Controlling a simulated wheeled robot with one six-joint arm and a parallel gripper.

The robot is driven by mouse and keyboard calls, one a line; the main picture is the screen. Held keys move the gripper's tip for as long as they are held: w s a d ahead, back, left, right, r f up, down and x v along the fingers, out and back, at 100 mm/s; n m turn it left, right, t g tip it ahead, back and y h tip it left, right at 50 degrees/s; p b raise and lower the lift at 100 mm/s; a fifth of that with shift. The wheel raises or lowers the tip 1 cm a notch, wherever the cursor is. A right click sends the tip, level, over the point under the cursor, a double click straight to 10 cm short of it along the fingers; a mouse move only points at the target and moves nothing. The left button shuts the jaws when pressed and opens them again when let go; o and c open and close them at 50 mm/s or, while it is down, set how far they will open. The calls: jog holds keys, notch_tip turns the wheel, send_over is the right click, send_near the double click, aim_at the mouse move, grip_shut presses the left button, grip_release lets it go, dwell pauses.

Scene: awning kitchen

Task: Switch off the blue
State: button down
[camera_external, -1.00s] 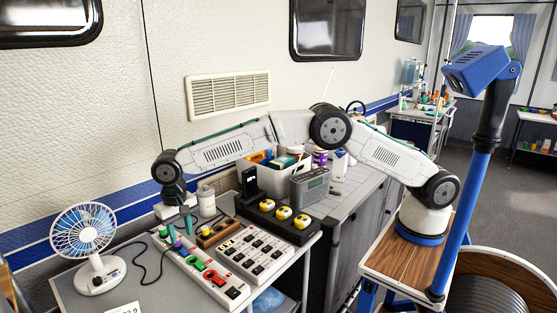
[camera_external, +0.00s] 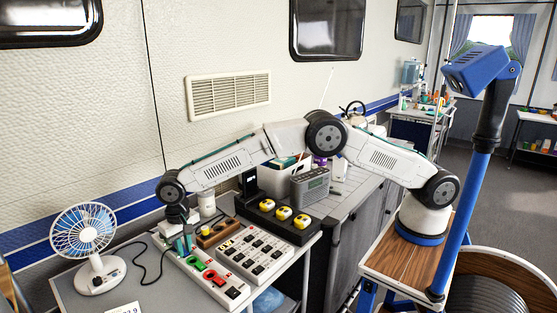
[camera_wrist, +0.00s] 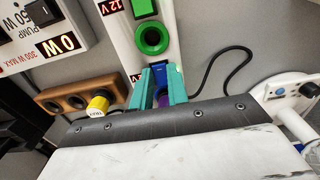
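A long white power strip (camera_external: 222,281) lies on the grey table, with green, red and black switches along it. In the wrist view the strip (camera_wrist: 127,42) shows a green switch (camera_wrist: 143,7), a green ring socket (camera_wrist: 151,38) and a blue switch (camera_wrist: 161,69). A purple socket (camera_wrist: 163,99) is partly hidden behind my gripper. My gripper (camera_wrist: 159,70) has its teal fingers apart, with the blue switch visible between their tips. I cannot tell whether they touch it. In the external view my gripper (camera_external: 182,247) points down at the strip and hides the blue switch.
A second white strip (camera_external: 253,251) with black switches lies to the right. A wooden socket block (camera_external: 211,235) and a black charger with yellow batteries (camera_external: 283,214) stand behind. A blue and white fan (camera_external: 86,245) stands on the left, its dark cord looping beside the strip.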

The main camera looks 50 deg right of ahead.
jog(key=shift+w, duration=0.1)
jog(key=shift+w+g, duration=0.25)
jog(key=shift+g, duration=0.45)
jog(key=shift+w+g, duration=0.1)
jog(key=shift+g, duration=0.7)
jog(key=c, duration=1.4)
grip_release()
jog(key=shift+o, duration=0.2)
jog(key=shift+r, duration=0.1)
